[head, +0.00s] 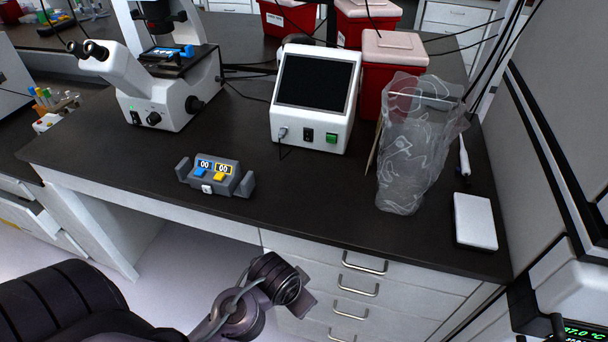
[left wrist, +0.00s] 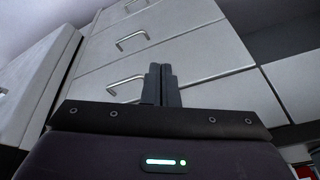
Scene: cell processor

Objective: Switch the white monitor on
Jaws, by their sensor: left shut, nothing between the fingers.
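The white monitor (head: 315,98) stands on the dark bench top, its screen black. Its front panel has a black switch (head: 308,135), a green button (head: 331,139) and a cable plugged in at the left. My left arm comes in from the lower left, and its gripper (head: 300,297) is below the bench edge in front of the drawers, well apart from the monitor. In the left wrist view the left gripper's fingers (left wrist: 162,85) are together and empty, pointing toward the drawer fronts. My right gripper is in neither view.
A white microscope (head: 162,100) stands left of the monitor. A grey counter with blue and yellow buttons (head: 215,178) lies nearer the front edge. The bench directly before the monitor is mostly clear.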

